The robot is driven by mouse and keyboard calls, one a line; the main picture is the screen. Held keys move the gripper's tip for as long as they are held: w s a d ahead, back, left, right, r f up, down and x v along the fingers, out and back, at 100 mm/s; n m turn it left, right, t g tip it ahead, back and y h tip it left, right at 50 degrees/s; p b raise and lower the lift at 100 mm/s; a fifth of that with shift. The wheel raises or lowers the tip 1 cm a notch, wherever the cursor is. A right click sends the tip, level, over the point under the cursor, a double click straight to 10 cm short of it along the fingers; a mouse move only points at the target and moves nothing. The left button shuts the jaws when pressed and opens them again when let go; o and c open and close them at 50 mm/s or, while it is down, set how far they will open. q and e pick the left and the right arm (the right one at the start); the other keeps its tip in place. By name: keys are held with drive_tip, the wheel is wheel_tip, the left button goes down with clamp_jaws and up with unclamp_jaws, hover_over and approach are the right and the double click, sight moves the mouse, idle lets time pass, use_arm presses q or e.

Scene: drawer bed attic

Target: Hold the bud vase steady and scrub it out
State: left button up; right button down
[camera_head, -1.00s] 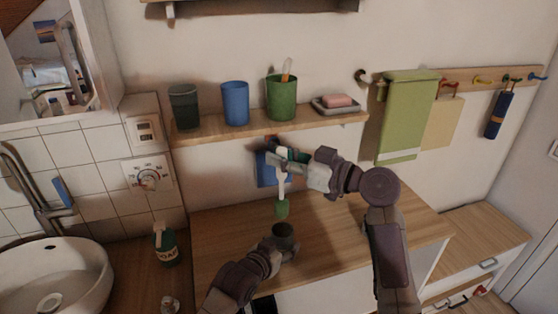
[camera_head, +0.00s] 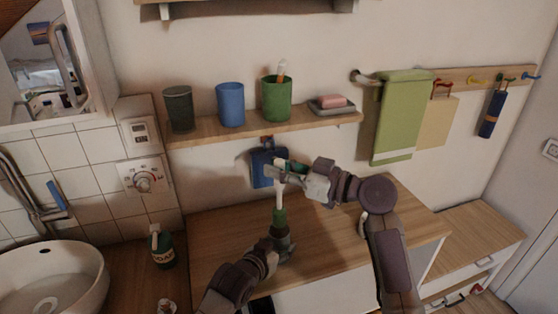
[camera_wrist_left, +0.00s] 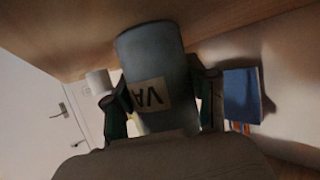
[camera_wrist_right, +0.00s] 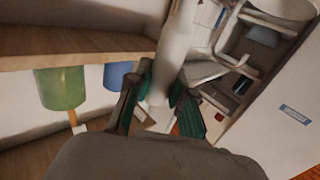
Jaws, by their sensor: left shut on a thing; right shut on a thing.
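The bud vase (camera_head: 283,240), a dark grey-green vessel, is low over the wooden counter at its front middle. My left gripper (camera_head: 272,252) is shut around it. In the left wrist view the vase (camera_wrist_left: 151,60) sits between the fingers, with a label reading "VA". My right gripper (camera_head: 284,178) is shut on the white handle of a brush (camera_head: 280,197), above the vase. The brush's green head (camera_head: 279,216) points down and meets the vase mouth; how far it is inside is hidden. The white handle (camera_wrist_right: 176,50) also shows in the right wrist view.
The wooden counter (camera_head: 330,235) is mostly clear. Above it, a shelf (camera_head: 215,131) bears dark, blue and green cups and a soap dish (camera_head: 331,107). A blue item (camera_head: 261,168) hangs behind my right gripper. A soap bottle (camera_head: 163,248) and sink (camera_head: 45,280) are at left.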

sight(279, 210)
drive_tip(key=shift+f, duration=3.9)
